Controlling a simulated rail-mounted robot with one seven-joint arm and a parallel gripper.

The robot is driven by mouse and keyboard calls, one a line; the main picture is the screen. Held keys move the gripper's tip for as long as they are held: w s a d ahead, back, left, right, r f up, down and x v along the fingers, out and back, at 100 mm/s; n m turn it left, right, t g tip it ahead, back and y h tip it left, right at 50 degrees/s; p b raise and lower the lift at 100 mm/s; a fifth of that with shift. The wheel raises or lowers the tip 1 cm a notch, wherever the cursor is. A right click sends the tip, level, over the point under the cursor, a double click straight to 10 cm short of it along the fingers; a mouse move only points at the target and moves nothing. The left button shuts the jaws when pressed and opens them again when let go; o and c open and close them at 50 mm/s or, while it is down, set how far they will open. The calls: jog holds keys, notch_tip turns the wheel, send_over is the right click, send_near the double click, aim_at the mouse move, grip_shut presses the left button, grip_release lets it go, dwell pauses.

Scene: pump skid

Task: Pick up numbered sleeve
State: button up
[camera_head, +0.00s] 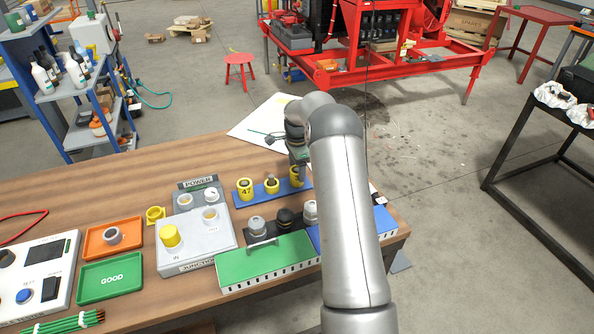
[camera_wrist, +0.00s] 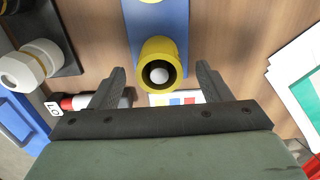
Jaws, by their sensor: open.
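Several yellow sleeves stand on a blue strip (camera_head: 259,194) on the wooden bench. The left sleeve (camera_head: 245,193) shows the number 47. Another yellow piece (camera_head: 271,187) stands in the middle. The right sleeve (camera_head: 295,183) is partly hidden by my gripper (camera_head: 299,164). In the wrist view my gripper (camera_wrist: 161,72) is open, with a finger on each side of a yellow sleeve (camera_wrist: 148,82) with a dark bore and a pale centre. The fingers are apart from it. No number shows on this sleeve here.
A black holder with grey and black fittings (camera_head: 257,226) stands in front, by a green box (camera_head: 265,262). A junction box (camera_head: 195,245), a green GOOD tray (camera_head: 110,281) and an orange tray (camera_head: 98,248) lie left. White paper (camera_head: 255,125) lies behind.

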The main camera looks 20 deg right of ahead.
jog(key=shift+f, duration=0.55)
jog(key=c, duration=0.9)
